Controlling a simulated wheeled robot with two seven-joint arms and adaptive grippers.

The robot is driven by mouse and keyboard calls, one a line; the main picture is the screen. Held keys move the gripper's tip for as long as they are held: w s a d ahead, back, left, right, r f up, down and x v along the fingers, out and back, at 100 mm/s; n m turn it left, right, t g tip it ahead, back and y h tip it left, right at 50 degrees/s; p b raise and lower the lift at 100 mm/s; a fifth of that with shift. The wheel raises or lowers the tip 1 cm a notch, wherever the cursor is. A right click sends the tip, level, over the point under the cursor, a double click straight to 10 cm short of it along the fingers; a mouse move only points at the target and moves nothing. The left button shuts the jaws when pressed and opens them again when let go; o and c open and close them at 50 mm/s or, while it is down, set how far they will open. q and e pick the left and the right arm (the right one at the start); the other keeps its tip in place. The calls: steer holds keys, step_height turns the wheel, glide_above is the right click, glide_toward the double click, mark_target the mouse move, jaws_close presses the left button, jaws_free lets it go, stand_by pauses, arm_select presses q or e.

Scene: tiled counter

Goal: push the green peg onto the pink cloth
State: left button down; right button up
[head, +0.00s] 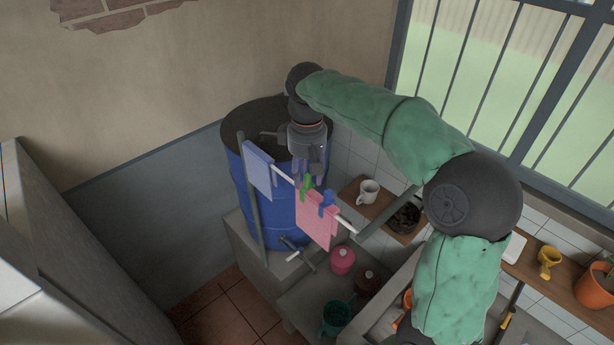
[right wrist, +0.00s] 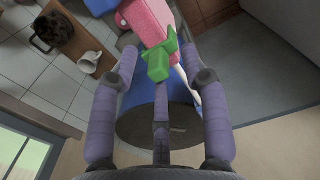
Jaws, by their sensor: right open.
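The pink cloth (head: 315,220) hangs from a white rod (head: 285,174) in front of the blue drum. The green peg (head: 305,185) is on the rod at the cloth's upper left corner; I cannot tell how far it grips the cloth. My right gripper (head: 309,174) is open, pointing down just above and behind the peg. In the right wrist view, the green peg (right wrist: 160,62) shows between the spread purple fingers, with the pink cloth (right wrist: 150,20) beyond it. Contact between fingers and peg is unclear. My left gripper is not in view.
A blue peg (head: 327,201) sits on the cloth's top edge, right of the green one. A blue cloth (head: 258,170) hangs at the rod's left. The blue drum (head: 285,215) stands close behind. A white mug (head: 368,190) and a pink pot (head: 342,260) are to the right.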

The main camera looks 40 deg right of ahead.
step_height(320, 180, up, 11)
stand_by(0.4)
steer(key=shift+f, duration=0.15)
